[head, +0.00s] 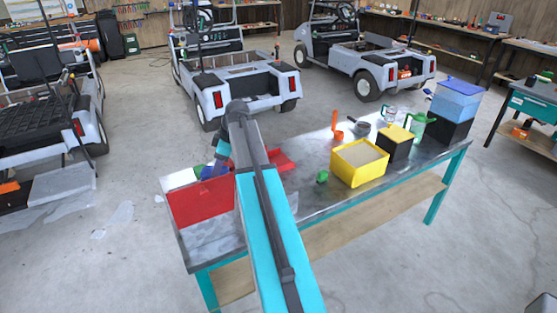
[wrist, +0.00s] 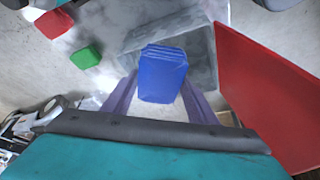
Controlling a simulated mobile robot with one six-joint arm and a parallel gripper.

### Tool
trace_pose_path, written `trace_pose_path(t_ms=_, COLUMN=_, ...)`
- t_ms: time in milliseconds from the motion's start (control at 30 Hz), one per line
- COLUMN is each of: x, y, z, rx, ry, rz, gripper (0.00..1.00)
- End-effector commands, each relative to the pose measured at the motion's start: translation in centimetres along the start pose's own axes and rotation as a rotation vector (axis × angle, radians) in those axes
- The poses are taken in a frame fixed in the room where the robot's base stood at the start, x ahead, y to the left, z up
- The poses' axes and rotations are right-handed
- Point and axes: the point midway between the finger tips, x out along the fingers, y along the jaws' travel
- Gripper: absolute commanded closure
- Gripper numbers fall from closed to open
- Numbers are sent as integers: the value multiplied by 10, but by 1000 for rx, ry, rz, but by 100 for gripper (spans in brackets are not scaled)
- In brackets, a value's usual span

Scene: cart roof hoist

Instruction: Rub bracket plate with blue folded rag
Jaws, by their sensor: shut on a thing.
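The blue folded rag (wrist: 163,72) shows its layered edge in the middle of the wrist view. My gripper (wrist: 161,92) is shut on it, with a purple finger on each side. A grey, streaked plate-like piece (wrist: 203,45), which looks like the bracket plate, lies beyond and around the rag's far end. I cannot tell whether the rag touches it. In the head view my gripper (head: 213,170) is low behind the red panel at the table's left end, and my arm hides part of that area.
A red panel (wrist: 275,95) stands close on the right in the wrist view. A green block (wrist: 86,57) and a red block (wrist: 54,22) lie at left. On the metal table (head: 315,188), a yellow bin (head: 358,170) stands to the right. Carts stand behind.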

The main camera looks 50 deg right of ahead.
Motion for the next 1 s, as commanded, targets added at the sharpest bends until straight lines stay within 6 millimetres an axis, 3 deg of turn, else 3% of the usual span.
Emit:
trace_pose_path(t_ms=300, x=-32, y=41, z=99, rx=109, ry=2, rz=44, gripper=65)
trace_pose_path(t_ms=600, x=-58, y=57, z=181, rx=214, ry=2, rz=87, gripper=65)
trace_pose_path(t_ms=800, x=-64, y=59, z=202, rx=242, ry=2, rz=99, gripper=65)
trace_pose_path(t_ms=1000, x=-64, y=59, z=204, rx=244, ry=2, rz=101, gripper=65)
